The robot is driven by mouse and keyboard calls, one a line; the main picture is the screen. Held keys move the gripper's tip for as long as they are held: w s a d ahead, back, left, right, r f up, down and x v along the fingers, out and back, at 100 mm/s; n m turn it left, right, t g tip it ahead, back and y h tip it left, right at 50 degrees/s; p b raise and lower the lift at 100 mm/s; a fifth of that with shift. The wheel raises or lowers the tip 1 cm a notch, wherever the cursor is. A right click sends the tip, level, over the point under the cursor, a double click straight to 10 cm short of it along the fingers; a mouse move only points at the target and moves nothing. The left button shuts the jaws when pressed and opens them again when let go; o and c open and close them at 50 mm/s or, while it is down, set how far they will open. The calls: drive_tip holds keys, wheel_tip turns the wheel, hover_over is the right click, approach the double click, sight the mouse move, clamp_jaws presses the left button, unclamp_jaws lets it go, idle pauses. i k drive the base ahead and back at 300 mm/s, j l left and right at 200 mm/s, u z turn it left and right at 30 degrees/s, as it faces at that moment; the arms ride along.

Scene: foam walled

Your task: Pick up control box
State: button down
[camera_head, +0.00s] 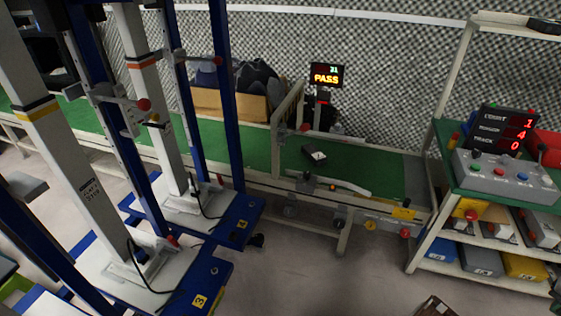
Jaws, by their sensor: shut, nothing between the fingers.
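A grey control box (503,175) with a row of coloured buttons on top sits on the green upper shelf of the rack at the right. A small dark lever or knob stands up at its right end. My gripper does not show in the head view, so its place relative to the box cannot be seen.
The metal rack (426,243) holds several boxes on lower shelves. A red-digit counter display (505,128) stands behind the control box. A green-topped conveyor (369,175) runs along the wall. Tall blue-and-white posts fill the left. Grey floor (330,285) is open in the middle.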

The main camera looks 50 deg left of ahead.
sight(311, 152)
drive_tip(key=u, duration=1.7)
